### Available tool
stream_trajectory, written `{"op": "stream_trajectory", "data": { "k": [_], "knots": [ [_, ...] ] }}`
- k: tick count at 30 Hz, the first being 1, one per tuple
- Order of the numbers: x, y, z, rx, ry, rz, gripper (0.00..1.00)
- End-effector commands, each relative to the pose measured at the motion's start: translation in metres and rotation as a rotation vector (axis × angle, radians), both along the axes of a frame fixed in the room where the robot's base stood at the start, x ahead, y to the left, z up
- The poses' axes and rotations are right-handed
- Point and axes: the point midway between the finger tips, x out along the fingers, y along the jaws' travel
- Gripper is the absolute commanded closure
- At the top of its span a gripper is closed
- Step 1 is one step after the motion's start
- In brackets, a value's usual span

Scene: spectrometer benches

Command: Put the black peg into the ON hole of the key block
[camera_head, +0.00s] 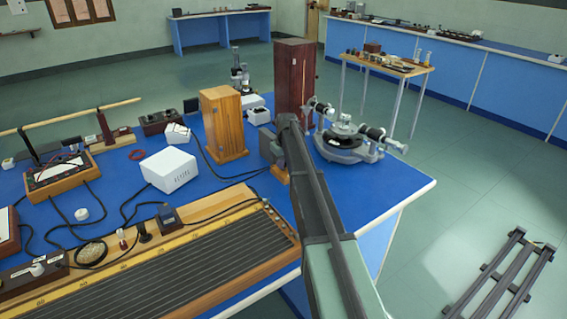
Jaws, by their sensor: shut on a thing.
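My arm reaches from the bottom edge over the blue bench. My gripper (270,150), a dark grey shape at its far end, is partly hidden by the arm; its fingertips cannot be made out. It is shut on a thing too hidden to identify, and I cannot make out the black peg. A small orange-brown wooden block (281,178) shows just below the gripper, partly covered by the arm. It may be the key block, but no holes or ON label can be read. I cannot tell whether the gripper or what it holds touches it.
A tall wooden box (223,125) stands left of the gripper, and a dark red cabinet (294,75) stands behind. A spectrometer (345,138) is close on the right. A white box (169,169), black cables and a long wire board (170,270) fill the left and front.

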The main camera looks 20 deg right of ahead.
Motion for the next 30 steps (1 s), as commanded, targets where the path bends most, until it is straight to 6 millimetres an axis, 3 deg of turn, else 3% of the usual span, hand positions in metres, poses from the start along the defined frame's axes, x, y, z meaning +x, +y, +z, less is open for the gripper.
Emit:
{"op": "stream_trajectory", "data": {
  "k": [11,12,17,26,30],
  "knots": [
    [0.0,0.0,-0.005,0.0,0.0,0.0,1.0],
    [0.0,0.0,-0.005,0.0,0.0,0.0,0.74],
    [0.0,0.0,-0.005,0.0,0.0,0.0,0.5],
    [0.0,0.0,-0.002,0.0,0.0,0.0,0.5],
    [-0.002,0.0,0.017,0.0,0.0,0.0,0.5]
  ]
}}
